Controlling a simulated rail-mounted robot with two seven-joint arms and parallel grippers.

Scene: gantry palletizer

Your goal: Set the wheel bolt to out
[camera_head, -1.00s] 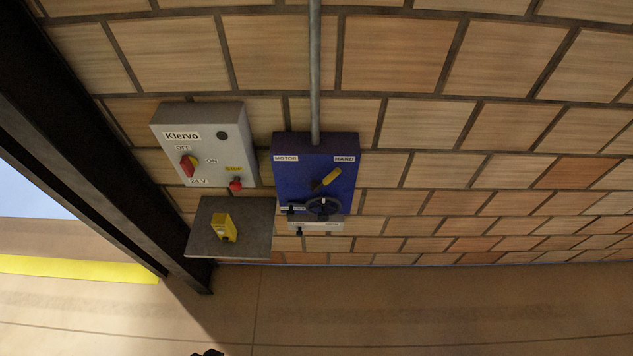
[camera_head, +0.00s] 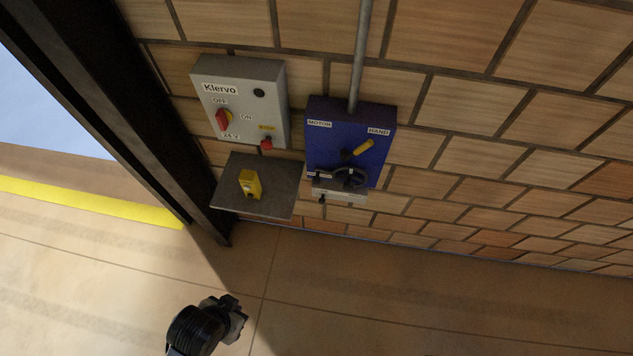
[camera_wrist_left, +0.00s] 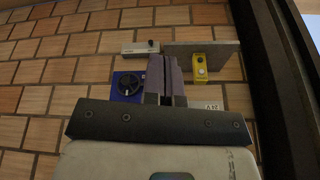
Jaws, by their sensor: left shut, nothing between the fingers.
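The blue box (camera_head: 330,133) on the brick wall has labels MOTOR and HAND and a yellow-ended lever (camera_head: 358,150). A black handwheel (camera_head: 348,178) is at its lower edge and also shows in the left wrist view (camera_wrist_left: 127,83). A small dark knob beside the handwheel's left has labels too small to read; I cannot tell the bolt's setting. A pale strip (camera_head: 343,197) with a black knob is just below; it also shows in the left wrist view (camera_wrist_left: 128,48). My left gripper (camera_head: 238,316) is shut and empty, apart from the box, lower left of it.
A grey Klervo switch box (camera_head: 270,92) with red knobs hangs left of the blue box. A dark shelf (camera_head: 275,192) below it carries a yellow block (camera_head: 250,184). A dark post (camera_head: 125,125) stands at the left. The floor in front is clear.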

